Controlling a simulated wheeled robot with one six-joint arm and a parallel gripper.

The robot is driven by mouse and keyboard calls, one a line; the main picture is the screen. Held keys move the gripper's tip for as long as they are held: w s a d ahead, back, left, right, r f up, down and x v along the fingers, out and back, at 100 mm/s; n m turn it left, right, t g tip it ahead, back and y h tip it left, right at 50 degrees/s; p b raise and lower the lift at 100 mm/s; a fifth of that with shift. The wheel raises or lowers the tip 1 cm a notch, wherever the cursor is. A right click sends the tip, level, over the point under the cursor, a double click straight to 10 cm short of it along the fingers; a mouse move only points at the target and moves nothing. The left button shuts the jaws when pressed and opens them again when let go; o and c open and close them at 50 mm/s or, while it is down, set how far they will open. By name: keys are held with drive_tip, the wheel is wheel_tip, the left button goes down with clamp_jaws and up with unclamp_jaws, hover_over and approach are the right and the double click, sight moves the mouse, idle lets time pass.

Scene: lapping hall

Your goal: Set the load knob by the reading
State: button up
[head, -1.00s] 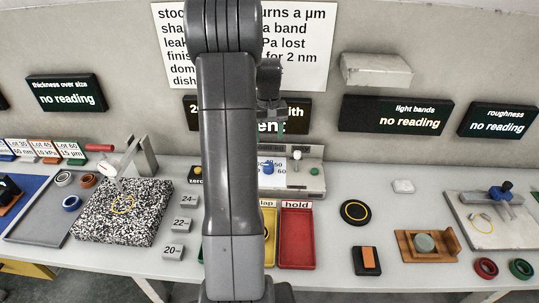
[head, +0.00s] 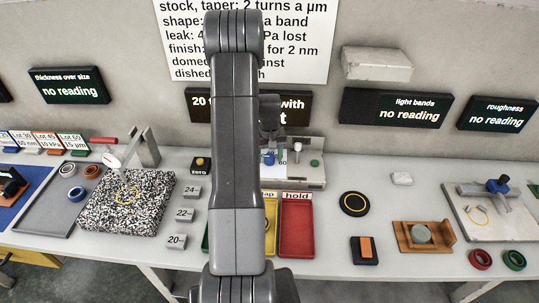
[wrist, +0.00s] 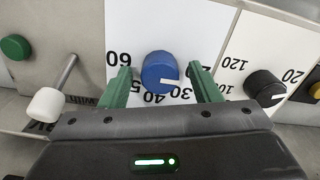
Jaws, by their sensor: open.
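The blue knob (wrist: 160,70) stands on a white dial plate (wrist: 210,40) in the wrist view. Its white pointer points right and slightly down, just above the 30. The numbers 60, 40 and 30 show, and one between 60 and 40 is partly hidden by a finger. My gripper (wrist: 160,76) is open, one green finger on each side of the knob, with visible gaps between. In the head view the blue knob (head: 268,158) shows beside my arm. A dark display (head: 292,104) reads "20 … with", its middle hidden by my arm.
A black knob (wrist: 264,86) with a white pointer sits right of the dial. A white-tipped lever (wrist: 46,104) and a green button (wrist: 15,47) are on the left. Yellow and red trays (head: 297,228) lie before the panel. The light bands display (head: 394,108) says no reading.

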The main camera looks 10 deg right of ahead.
drive_tip(key=shift+c, duration=0.5)
drive_tip(key=c, duration=0.9)
drive_tip(key=shift+f+m+b, duration=0.1)
drive_tip(key=shift+m+b, duration=0.2)
drive_tip(key=shift+b, duration=0.1)
drive_tip(key=m+b, duration=0.2)
drive_tip(key=shift+f+m, duration=0.1)
drive_tip(key=shift+m, duration=0.3)
drive_tip(key=m+b, duration=0.3)
drive_tip(key=m, duration=0.2)
drive_tip(key=m+b, duration=0.2)
drive_tip(key=m, duration=0.3)
drive_tip(key=shift+r+m+b, duration=0.2)
drive_tip(key=shift+m+b, duration=0.2)
drive_tip(key=shift+m, duration=1.8)
